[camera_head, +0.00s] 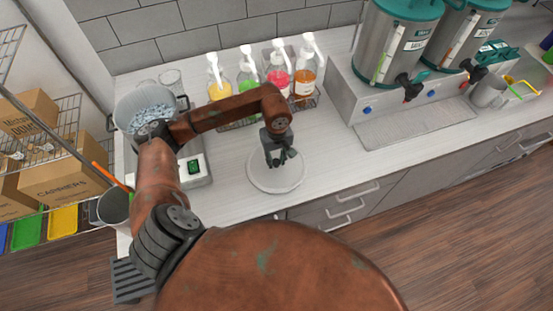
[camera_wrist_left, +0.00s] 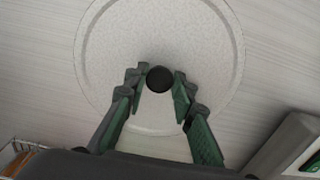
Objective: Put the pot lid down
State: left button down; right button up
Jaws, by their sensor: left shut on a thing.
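The pot lid (camera_head: 262,182) is a round, pale disc with a black knob. It lies level over the counter in front of the bottles. I cannot tell whether it touches the counter. My left gripper (camera_head: 281,160) is above it, pointing down. In the left wrist view the lid (camera_wrist_left: 112,60) fills the upper middle, and the fingers of the gripper (camera_wrist_left: 158,92) are shut on its black knob (camera_wrist_left: 160,79). My right gripper is not in view.
Several pump bottles (camera_head: 277,82) stand behind the lid. A dispenser base with two metal urns (camera_head: 396,42) and a drip mat (camera_head: 418,131) are to the right. The counter's front edge is just before the lid. Bare counter (camera_head: 330,150) lies right of the lid.

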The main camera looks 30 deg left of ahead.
aim_at(277, 162)
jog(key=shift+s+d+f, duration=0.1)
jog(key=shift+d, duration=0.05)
pick_arm(q)
jog(key=shift+f, duration=0.15)
jog(key=c, duration=1.6)
grip_release()
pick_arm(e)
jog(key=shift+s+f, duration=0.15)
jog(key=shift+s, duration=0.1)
pick_arm(q)
jog(key=shift+r, duration=0.5)
notch_tip(277, 162, up, 11)
jog(key=shift+r+b, duration=0.2)
jog(key=shift+b, duration=0.7)
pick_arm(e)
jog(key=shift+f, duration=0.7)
